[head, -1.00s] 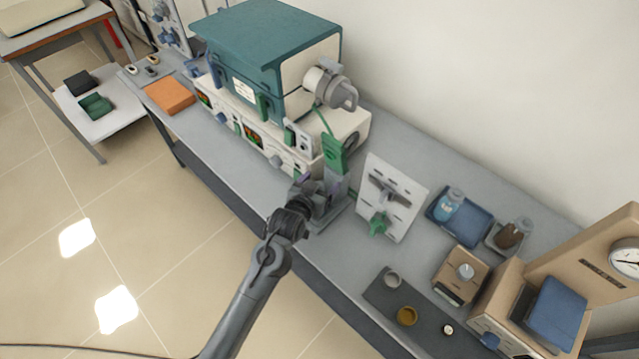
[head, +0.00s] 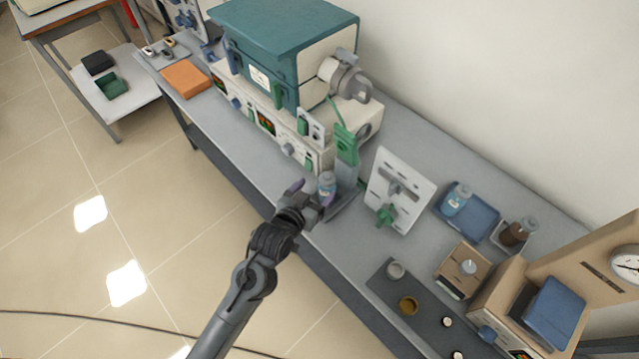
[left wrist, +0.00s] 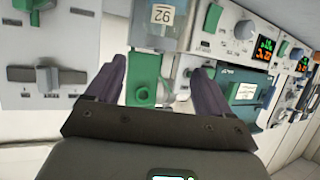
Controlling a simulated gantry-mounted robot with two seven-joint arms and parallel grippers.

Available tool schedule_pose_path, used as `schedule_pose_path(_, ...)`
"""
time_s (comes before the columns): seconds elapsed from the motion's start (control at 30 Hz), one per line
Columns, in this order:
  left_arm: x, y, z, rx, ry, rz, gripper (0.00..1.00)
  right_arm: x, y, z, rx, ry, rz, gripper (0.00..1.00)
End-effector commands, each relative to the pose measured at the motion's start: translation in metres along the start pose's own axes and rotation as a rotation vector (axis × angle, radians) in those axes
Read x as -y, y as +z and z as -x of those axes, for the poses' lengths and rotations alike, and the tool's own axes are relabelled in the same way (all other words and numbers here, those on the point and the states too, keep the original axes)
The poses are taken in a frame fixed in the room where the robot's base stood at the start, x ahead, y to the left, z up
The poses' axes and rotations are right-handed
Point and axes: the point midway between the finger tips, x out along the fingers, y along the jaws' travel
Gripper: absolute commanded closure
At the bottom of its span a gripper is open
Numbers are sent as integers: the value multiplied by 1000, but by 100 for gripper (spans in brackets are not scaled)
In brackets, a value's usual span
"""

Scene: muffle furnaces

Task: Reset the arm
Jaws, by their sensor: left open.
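My left gripper (head: 310,191) is open, with its purple fingers apart, at the front edge of the bench beside a grey stand with a green upright part (head: 346,146). Nothing is clearly held. My right gripper is not in view.
A teal muffle furnace (head: 285,45) stands behind the gripper. A white panel with a green knob (head: 400,190) is to its right. Bottles on a blue tray (head: 475,222), a dark mat (head: 385,287) and a balance-like box (head: 545,305) stand further right. Floor in front is free.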

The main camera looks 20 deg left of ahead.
Motion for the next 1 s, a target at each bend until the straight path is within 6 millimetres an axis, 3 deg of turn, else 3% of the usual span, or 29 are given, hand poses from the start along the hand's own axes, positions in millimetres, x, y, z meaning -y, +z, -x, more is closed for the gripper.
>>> schedule_pose_path(0.47,0,1,6,2,0,0,18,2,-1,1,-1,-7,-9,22)
schedule_pose_path(0.57,0,11,8,18,0,0,18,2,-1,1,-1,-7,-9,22)
schedule_pose_path(0.67,2,33,14,57,-1,-7,18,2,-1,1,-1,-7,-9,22)
schedule_pose_path(0.83,10,81,54,161,5,-43,18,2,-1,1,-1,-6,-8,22)
schedule_pose_path(1.0,13,125,125,430,43,-84,18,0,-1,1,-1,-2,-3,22)
